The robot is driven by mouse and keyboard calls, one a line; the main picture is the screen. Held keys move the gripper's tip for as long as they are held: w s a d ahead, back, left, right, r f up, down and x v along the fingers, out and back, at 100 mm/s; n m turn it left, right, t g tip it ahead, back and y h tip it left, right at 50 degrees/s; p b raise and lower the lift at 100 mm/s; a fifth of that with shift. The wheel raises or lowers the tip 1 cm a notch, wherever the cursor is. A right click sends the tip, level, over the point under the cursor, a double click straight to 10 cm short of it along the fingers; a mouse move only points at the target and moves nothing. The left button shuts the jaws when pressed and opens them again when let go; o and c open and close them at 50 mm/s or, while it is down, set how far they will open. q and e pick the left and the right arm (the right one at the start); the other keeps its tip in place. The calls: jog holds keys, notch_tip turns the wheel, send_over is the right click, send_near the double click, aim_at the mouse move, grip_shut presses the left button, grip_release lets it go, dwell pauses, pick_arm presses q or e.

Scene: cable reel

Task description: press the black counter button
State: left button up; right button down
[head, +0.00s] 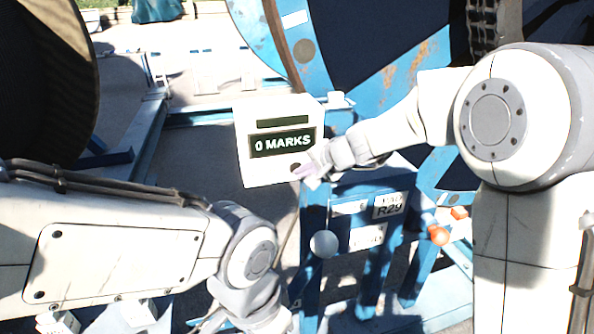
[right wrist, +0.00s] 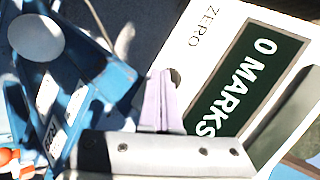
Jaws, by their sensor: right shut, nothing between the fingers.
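The white counter box (head: 245,150) stands in the middle of the head view, and its dark display reads "0 MARKS". The black button (head: 295,166) is low on its face, partly behind my right gripper (head: 308,175). In the right wrist view the button (right wrist: 175,76) shows as a dark round edge near the printed word "ZERO". The pale fingers of my right gripper (right wrist: 161,85) are shut and empty, with their tips right at the button. I cannot tell whether they touch it. My left gripper (head: 212,322) is low at the bottom edge, partly cut off, its jaws unclear.
A blue frame (head: 312,265) is below the counter, with a white round knob (head: 323,243) and a label reading R29 (head: 388,205). An orange knob (head: 438,235) is to the right. A large blue reel (head: 400,75) stands behind, and a dark reel (head: 45,90) at left.

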dwell(0.3)
jog(key=shift+s+d+b, duration=0.3)
jog(key=shift+s+b, duration=0.35)
jog(key=shift+s, duration=0.3)
jog(key=shift+s, duration=0.1)
jog(key=shift+s+d+b, duration=0.25)
jog(key=shift+s+b, duration=0.1)
jog(key=shift+s, duration=0.4)
jog(key=shift+s+d+b, duration=0.3)
jog(key=shift+s+b, duration=0.05)
jog(key=shift+s, duration=0.4)
jog(key=shift+s+d+b, duration=0.25)
jog(key=shift+s+b, duration=0.1)
jog(key=shift+s, duration=0.4)
